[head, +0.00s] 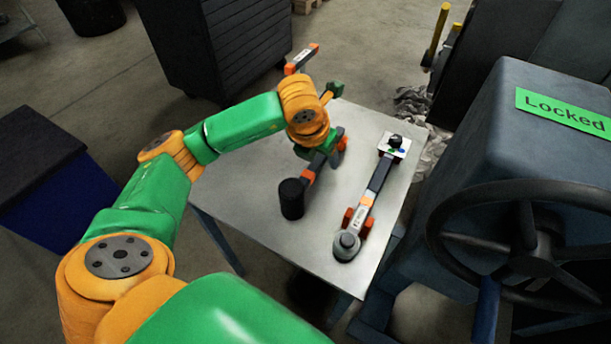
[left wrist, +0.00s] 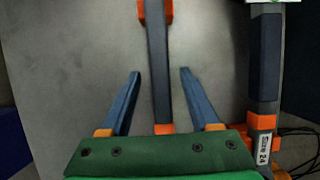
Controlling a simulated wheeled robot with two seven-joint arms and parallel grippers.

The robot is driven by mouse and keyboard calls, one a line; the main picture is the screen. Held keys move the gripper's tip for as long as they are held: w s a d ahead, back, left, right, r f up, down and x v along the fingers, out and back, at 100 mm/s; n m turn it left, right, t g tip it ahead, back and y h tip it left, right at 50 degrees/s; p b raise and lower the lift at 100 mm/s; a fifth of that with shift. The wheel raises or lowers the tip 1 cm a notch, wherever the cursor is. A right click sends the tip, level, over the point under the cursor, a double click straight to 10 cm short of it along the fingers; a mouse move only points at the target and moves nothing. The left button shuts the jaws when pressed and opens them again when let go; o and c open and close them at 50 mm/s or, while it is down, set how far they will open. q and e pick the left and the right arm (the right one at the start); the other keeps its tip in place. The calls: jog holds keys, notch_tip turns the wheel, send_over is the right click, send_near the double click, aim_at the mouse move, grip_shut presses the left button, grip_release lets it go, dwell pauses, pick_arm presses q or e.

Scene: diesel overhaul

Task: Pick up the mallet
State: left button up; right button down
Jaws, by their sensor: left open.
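The mallet has a black cylindrical head (head: 291,198) at its near end and a thin dark handle running away from it across the metal table (head: 262,222). My left gripper (head: 325,150) is over the handle, partly hidden by its own wrist. In the left wrist view its two fingers (left wrist: 160,73) are open, with the mallet's dark handle (left wrist: 157,60) lying lengthwise between them and a gap on each side. The handle shows orange at its near part. The mallet head is hidden in the wrist view. My right gripper is not seen.
A long wrench (head: 374,184) with a round grey end lies to the right, its handle (left wrist: 265,60) close beside my right finger. A black knob on a white plate (head: 393,145) stands at its far end. A handwheel (head: 545,250) and a "Locked" machine (head: 500,125) stand right.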

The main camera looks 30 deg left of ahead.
pick_arm(q)
grip_shut()
dwell(1.4)
